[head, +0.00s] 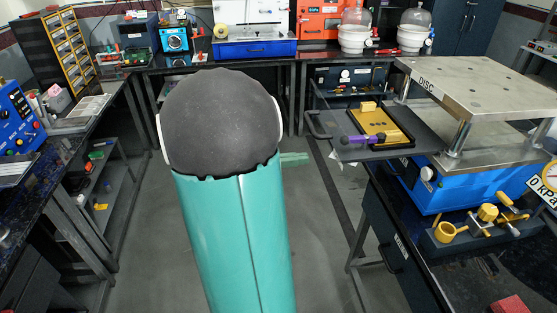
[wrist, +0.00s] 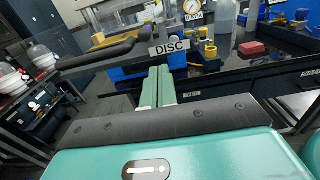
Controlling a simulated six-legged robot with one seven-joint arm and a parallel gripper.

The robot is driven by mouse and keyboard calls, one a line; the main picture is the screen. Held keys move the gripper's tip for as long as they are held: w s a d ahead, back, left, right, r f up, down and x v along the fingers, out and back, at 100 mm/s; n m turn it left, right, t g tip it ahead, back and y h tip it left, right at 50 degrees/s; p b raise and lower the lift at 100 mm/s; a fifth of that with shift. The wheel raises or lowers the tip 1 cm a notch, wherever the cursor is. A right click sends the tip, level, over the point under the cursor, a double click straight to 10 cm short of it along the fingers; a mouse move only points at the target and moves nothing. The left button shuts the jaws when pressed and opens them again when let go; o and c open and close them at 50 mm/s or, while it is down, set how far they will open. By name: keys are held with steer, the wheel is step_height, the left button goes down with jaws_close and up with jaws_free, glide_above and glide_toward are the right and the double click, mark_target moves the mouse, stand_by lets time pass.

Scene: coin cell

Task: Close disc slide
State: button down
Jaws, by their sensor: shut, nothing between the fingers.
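The disc slide (head: 425,141) is a dark grey tray at the right in the head view. It sticks out to the left from under a steel plate marked DISC (head: 470,92). Its dark handle (head: 318,126) is at the outer left end. In the wrist view, the dark handle (wrist: 98,56) crosses the upper left, and a DISC label (wrist: 171,47) stands just above the fingertips. My gripper (wrist: 157,72) has its green fingers together, empty, apparently short of the slide. In the head view my arm hides most of it; a green tip (head: 295,159) shows.
A yellow plate (head: 375,124) and a purple-handled tool (head: 364,139) lie on the slide. Yellow valves (head: 488,213) and a gauge (head: 550,176) are at the right bench's front. The grey floor (head: 325,215) between the benches is clear.

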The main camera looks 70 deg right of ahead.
mark_target(421, 148)
steer(key=x, duration=0.6)
steer(key=shift+s+d, duration=0.2)
steer(key=x, duration=2.5)
steer(key=shift+s+d, duration=0.25)
steer(key=shift+d, duration=0.05)
steer(key=shift+s+d+r, duration=0.1)
steer(key=shift+s+r, duration=0.05)
steer(key=shift+s, duration=0.15)
steer(key=shift+s+r, duration=0.1)
